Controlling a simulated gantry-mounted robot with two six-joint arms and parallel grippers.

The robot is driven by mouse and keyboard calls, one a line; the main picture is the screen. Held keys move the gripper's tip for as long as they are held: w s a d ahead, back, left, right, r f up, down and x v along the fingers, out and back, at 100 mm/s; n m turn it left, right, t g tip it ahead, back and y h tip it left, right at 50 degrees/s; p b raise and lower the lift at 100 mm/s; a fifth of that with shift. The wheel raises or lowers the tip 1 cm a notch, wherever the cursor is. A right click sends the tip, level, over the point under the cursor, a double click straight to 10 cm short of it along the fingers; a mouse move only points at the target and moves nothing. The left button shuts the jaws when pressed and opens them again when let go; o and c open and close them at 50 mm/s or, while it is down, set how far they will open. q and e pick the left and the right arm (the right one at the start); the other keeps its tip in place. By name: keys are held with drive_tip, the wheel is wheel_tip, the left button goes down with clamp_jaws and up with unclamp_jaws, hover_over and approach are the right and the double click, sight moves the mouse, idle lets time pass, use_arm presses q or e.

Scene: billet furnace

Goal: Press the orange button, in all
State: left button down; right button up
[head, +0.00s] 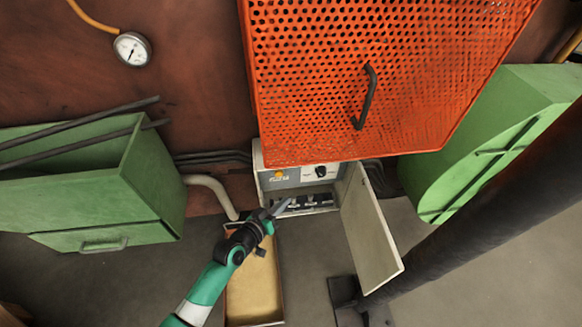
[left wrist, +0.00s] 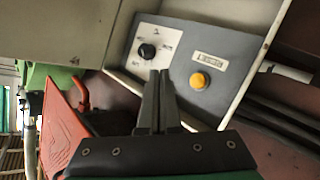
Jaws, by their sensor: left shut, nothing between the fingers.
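The orange button (left wrist: 200,81) is a round cap on the grey half of a control panel (left wrist: 215,52) in the left wrist view. It is small in the head view (head: 279,173), near the panel's upper left. A black rotary knob (left wrist: 147,51) sits on the panel's white half. My left gripper (head: 283,206) is shut and empty, in front of the open control box (head: 262,184). In the left wrist view, its fingertips (left wrist: 160,73) lie between knob and button, left of the button. I cannot tell how far they are from the panel. My right gripper is not in view.
The box door (head: 372,232) stands open on the right. An orange perforated guard (head: 375,75) with a dark handle hangs over the box top. Green housings stand left (head: 120,190) and right (head: 490,140). A tan-bottomed tray (head: 254,280) lies below my left arm.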

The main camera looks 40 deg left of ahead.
sight(279, 174)
use_arm(q)
drive_tip(key=w+a+b, duration=0.4)
drive_tip(key=a+b, duration=0.2)
drive_tip(key=shift+w+a+f+b, duration=0.25)
drive_tip(key=shift+w+a+b, duration=0.05)
drive_tip(key=shift+b, duration=0.05)
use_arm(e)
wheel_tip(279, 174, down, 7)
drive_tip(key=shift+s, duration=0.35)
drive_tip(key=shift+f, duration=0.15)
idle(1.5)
use_arm(q)
drive_tip(key=shift+w+a+b, duration=0.3)
drive_tip(key=shift+b, duration=0.05)
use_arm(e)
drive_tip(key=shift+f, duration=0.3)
